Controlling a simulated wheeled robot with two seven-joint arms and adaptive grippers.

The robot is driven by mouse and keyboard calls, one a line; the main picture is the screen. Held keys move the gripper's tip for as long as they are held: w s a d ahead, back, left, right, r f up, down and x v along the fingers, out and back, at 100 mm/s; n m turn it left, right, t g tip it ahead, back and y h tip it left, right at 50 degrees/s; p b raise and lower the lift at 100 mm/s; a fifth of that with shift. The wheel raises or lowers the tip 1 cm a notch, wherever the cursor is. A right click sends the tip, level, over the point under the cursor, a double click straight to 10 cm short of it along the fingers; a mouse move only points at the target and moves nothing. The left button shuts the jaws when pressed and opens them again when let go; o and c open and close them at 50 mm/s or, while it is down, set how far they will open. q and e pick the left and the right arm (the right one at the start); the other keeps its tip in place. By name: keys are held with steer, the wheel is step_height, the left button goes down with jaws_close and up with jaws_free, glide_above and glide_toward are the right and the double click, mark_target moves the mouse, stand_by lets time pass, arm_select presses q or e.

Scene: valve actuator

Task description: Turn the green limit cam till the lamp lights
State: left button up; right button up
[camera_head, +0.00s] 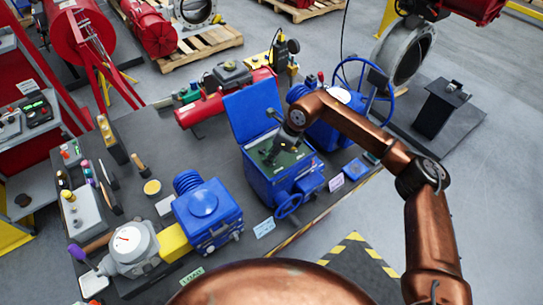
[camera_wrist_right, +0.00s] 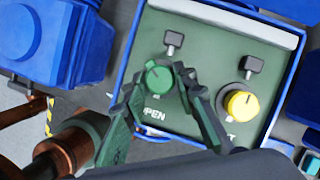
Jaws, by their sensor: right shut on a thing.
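The blue actuator box (camera_head: 253,181) stands on the dark bench with its lid (camera_head: 252,110) raised. In the right wrist view, the green limit cam (camera_wrist_right: 158,77) is a round knob on the dark green panel (camera_wrist_right: 205,45), above the word OPEN. A yellow cam (camera_wrist_right: 242,104) sits to its right. A small black switch stands above each cam. My right gripper (camera_head: 273,149) reaches down into the box. In the wrist view, its fingers (camera_wrist_right: 163,86) are closed on the green cam's sides. I cannot make out a lit lamp. My left gripper is out of view.
A blue handwheel (camera_head: 289,205) sticks out of the box front. A second blue actuator (camera_head: 207,212) stands to the left, and a larger blue handwheel (camera_head: 364,79) to the right behind my arm. Hand tools and small parts lie at the bench's left.

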steer(key=m+t+b, duration=0.1)
steer(key=m+b, duration=0.1)
steer(key=m, duration=0.1)
steer(key=m+t+h+b, duration=0.1)
steer(key=m+b, duration=0.1)
steer(key=m, duration=0.1)
steer(key=shift+s+a+f+b, duration=0.1)
steer(key=shift+s+a+b, duration=0.05)
steer(key=shift+b, duration=0.2)
steer(key=shift+m+t+h+b, duration=0.3)
steer(key=shift+m+h+b, duration=0.6)
steer(key=shift+m+b, duration=1.05)
steer(key=shift+m+p, duration=0.35)
steer(key=shift+m, duration=0.1)
steer(key=o, duration=1.1)
steer(key=shift+r, duration=0.2)
steer(key=v, duration=1.2)
steer(key=shift+a, duration=0.15)
